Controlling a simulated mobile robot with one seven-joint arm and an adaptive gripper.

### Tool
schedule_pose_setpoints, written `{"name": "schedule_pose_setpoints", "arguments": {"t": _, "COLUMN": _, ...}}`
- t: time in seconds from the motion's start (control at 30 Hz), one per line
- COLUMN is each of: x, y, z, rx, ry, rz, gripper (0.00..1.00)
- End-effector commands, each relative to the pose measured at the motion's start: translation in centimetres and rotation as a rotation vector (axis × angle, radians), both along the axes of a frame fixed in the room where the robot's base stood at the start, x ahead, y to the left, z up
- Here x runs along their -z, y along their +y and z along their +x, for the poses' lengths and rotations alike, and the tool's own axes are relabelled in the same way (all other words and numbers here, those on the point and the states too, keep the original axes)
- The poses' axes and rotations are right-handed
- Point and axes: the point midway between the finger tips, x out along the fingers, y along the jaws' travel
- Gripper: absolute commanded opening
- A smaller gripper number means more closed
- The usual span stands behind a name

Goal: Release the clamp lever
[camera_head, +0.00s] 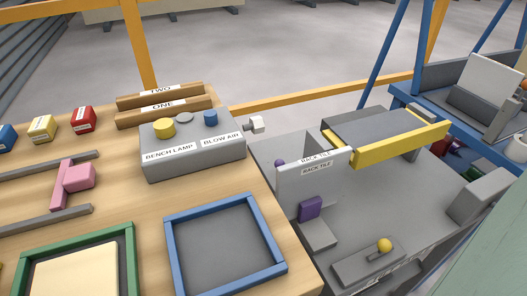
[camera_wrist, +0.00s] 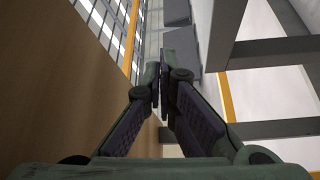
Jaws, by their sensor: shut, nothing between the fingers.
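My gripper (camera_wrist: 160,90) shows only in the wrist view, with its two dark fingers shut, tips together and nothing between them. It is apart from any lever. In the head view a short lever with a yellow ball (camera_head: 384,245) sits on a grey block at the lower right. A purple block (camera_head: 310,208) stands on a grey base in front of an upright labelled plate (camera_head: 312,182). I cannot tell for certain which of these is the clamp lever. No lever shows in the wrist view.
A grey control box (camera_head: 192,150) with yellow and blue buttons sits on the wooden bench (camera_head: 150,218). A blue-rimmed tray (camera_head: 172,240) is near the bench edge. A yellow-edged grey slab (camera_head: 385,130) stands behind the labelled plate. Blue posts rise at the right.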

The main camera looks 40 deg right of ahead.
Motion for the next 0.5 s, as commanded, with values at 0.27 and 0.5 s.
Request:
{"name": "schedule_pose_setpoints", "arguments": {"t": 0.27, "x": 0.0, "y": -0.1, "z": 0.0, "rx": 0.0, "ry": 0.0, "rz": 0.0, "gripper": 0.0}}
{"name": "schedule_pose_setpoints", "arguments": {"t": 0.5, "x": -0.5, "y": -2.4, "z": 0.6, "rx": 0.005, "ry": -0.001, "rz": 0.0, "gripper": 0.0}}
